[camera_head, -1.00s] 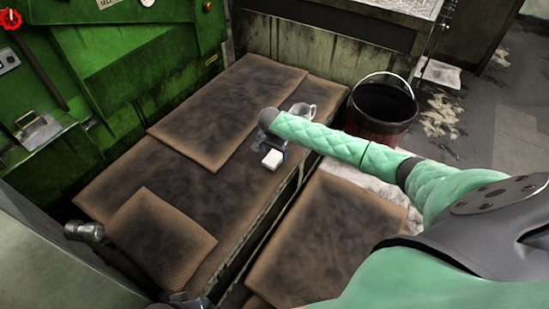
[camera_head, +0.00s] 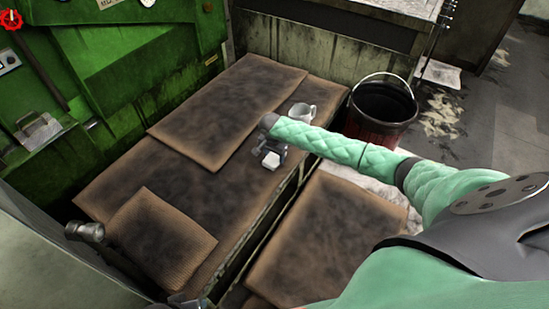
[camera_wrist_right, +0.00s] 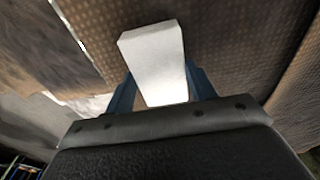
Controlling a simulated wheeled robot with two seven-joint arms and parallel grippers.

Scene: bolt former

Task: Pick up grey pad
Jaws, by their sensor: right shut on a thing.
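The grey pad (camera_head: 271,161) is a small, pale, nearly white block. My right gripper (camera_head: 274,153) is shut on it, at the near right part of the brown matted bench. In the right wrist view the pad (camera_wrist_right: 155,65) sits between the two blue fingers (camera_wrist_right: 162,88) and sticks out beyond them. Its lower end is hidden by the gripper body. I cannot tell whether the pad touches the mat beneath.
A light grey mug (camera_head: 301,113) stands just behind my right gripper. A dark bucket (camera_head: 382,110) stands on the floor to the right. A brown cushion (camera_head: 160,236) lies at the bench's near end. A green machine (camera_head: 130,60) walls the left side.

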